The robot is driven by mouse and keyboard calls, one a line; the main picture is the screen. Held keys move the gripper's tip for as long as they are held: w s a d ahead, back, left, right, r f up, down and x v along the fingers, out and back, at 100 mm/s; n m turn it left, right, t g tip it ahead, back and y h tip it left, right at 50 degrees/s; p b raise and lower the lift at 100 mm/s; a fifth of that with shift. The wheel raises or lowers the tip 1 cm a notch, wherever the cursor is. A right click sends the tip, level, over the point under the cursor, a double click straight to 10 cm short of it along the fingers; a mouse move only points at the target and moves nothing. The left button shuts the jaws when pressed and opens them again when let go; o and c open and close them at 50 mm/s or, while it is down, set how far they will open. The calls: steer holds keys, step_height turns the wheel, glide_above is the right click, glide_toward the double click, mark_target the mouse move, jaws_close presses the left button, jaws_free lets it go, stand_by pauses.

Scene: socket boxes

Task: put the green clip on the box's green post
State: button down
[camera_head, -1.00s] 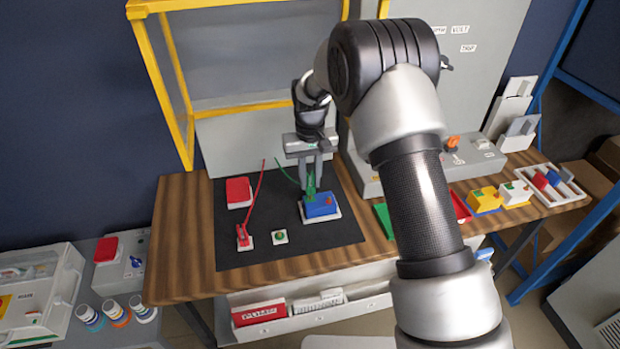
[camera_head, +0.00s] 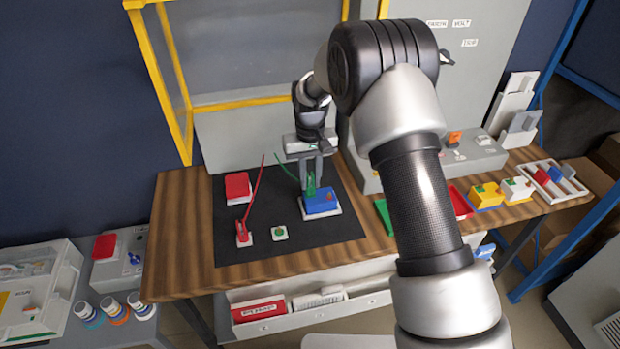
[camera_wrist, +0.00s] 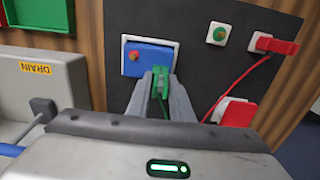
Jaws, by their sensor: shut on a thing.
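The green clip (camera_wrist: 161,82) is between the fingertips of my gripper (camera_wrist: 160,84) in the wrist view, with a green wire trailing from it. My gripper (camera_head: 311,186) is shut on the clip and points down at the blue box (camera_head: 322,203). The blue box also shows in the wrist view (camera_wrist: 149,55), on a white base, with a red post (camera_wrist: 134,56) at one end. The clip is at the other end of the box, over where a green post could sit; no green post shows there. I cannot tell whether the clip touches the box.
On the black mat (camera_head: 290,252) are a red clip (camera_head: 243,232) on a white base with a red wire, a small green post on a white plate (camera_head: 280,233), and a red box (camera_head: 238,186). Green and red trays stand right of the mat.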

steer(key=shift+f, duration=0.1)
steer(key=shift+f, duration=0.15)
steer(key=c, duration=1.5)
jaws_free()
step_height(320, 180, up, 18)
steer(key=shift+f, duration=0.25)
